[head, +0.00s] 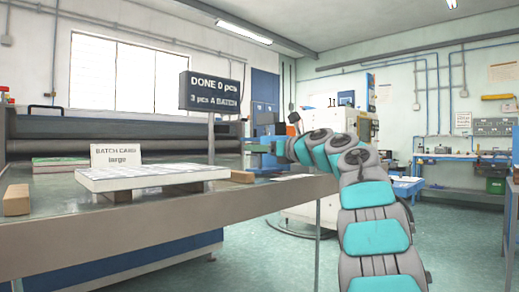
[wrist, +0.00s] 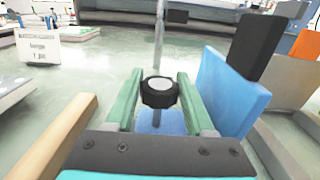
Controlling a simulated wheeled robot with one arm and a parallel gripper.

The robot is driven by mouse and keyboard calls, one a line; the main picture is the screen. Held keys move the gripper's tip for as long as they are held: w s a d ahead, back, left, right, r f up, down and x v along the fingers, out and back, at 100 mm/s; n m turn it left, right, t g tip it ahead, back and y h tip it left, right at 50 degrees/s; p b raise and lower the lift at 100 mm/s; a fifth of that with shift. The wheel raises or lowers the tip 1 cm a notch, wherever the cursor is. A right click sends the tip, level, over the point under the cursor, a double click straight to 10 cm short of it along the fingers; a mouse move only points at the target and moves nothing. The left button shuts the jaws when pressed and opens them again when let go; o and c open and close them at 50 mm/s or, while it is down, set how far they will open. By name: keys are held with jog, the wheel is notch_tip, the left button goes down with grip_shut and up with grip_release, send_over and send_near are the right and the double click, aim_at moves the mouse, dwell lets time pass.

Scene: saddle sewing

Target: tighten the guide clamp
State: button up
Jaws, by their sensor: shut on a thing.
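A round black knob with a grey top (wrist: 159,91) stands between the two green fingers of my gripper (wrist: 158,88) in the wrist view. I take it to be the knob of the guide clamp. The fingers are shut on its sides. A blue plate (wrist: 232,92) with a black block stands just right of the fingers. In the head view my gripper (head: 262,147) is small, at the right end of the table, and the knob cannot be made out there.
A wooden bar (wrist: 58,135) lies left of my gripper. Open floor lies to the right.

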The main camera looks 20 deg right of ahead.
grip_shut()
jog(key=shift+m+h, duration=0.5)
jog(key=shift+h, duration=0.3)
jog(key=shift+m+t+h, duration=0.4)
jog(key=shift+m+h, duration=0.3)
jog(key=shift+h, duration=0.5)
jog(key=m+h+p, duration=0.1)
jog(key=h+p, duration=0.1)
jog(key=m+h+p, duration=0.2)
jog(key=h, duration=0.1)
jog(key=shift+r+m, duration=0.3)
jog(key=shift+r, duration=0.1)
jog(key=m+g+h+p, duration=0.1)
jog(key=m+h+p, duration=0.1)
jog(key=h+p, duration=0.2)
jog(key=shift+m+p, duration=0.3)
jog(key=shift+p, duration=0.85)
jog(key=shift+f+h+p, duration=0.1)
jog(key=shift+h+p, duration=0.2)
jog(key=shift+p, duration=0.15)
jog(key=shift+d+f+m+g+h+p, duration=0.1)
jog(key=shift+f+m+g+h+p, duration=0.2)
jog(key=shift+m+g+h+p, duration=0.25)
